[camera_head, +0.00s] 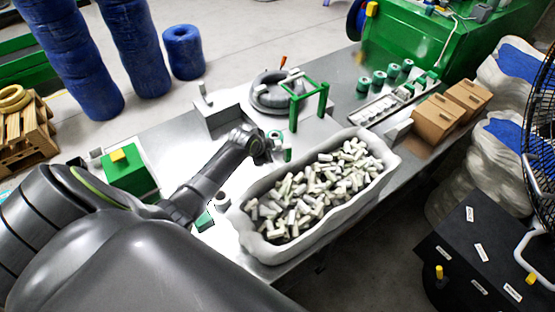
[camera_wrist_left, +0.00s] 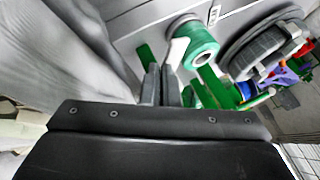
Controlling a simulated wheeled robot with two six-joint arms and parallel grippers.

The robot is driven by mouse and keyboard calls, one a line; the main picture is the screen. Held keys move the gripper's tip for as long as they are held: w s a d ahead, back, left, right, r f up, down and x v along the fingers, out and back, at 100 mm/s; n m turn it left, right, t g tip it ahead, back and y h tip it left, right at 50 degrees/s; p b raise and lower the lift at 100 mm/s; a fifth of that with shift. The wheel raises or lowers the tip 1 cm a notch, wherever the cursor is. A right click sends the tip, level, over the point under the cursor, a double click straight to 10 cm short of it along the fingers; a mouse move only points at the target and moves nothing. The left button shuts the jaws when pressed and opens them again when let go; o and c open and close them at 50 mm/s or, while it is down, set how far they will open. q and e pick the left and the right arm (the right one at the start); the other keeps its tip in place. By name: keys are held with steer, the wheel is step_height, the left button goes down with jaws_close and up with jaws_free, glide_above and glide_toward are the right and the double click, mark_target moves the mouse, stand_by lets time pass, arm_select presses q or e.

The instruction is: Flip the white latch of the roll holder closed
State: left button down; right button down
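My left gripper (camera_head: 268,150) reaches in over the table beside the long bin, close to the roll holder. In the left wrist view its two grey fingers (camera_wrist_left: 160,84) are together, with nothing visible between them. The white latch (camera_wrist_left: 178,53) stands up just beyond the fingertips; I cannot tell whether they touch it. In the head view the roll (camera_head: 275,135) is small and partly hidden by my gripper. My right gripper is not in view.
A long white-grey bin (camera_head: 262,252) full of pale pieces stands right below my left gripper. A green frame (camera_head: 322,100) and a dark coil (camera_head: 270,92) stand behind it. A green box (camera_head: 130,178) is at the left. Cardboard boxes (camera_head: 437,122) stand at the right.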

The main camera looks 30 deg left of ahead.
arm_select(q)
steer(key=m+h+b, duration=0.1)
steer(key=b, duration=0.1)
steer(key=w+a+m+h+b, duration=0.1)
steer(key=b, duration=0.1)
steer(key=a+f+m+b, duration=0.1)
steer(key=m+b, duration=0.1)
steer(key=shift+w+a+f+h, duration=0.1)
steer(key=shift+w+a+h, duration=0.1)
steer(key=shift+w+h, duration=0.2)
steer(key=w+m+g+h+b, duration=0.1)
steer(key=m+b, duration=0.1)
steer(key=b, duration=0.2)
steer(key=w+a+m+g+h+b, duration=0.1)
steer(key=m+b, duration=0.2)
steer(key=b, duration=0.2)
steer(key=w+a+m+g+h+b, duration=0.1)
steer(key=w+m+b, duration=0.1)
steer(key=b, duration=0.3)
steer(key=shift+w+h, duration=0.1)
steer(key=shift+h, duration=0.2)
steer(key=shift+w+r+b, duration=0.3)
steer(key=shift+w+b, duration=0.05)
steer(key=shift+b, duration=0.4)
steer(key=shift+a+r, duration=0.1)
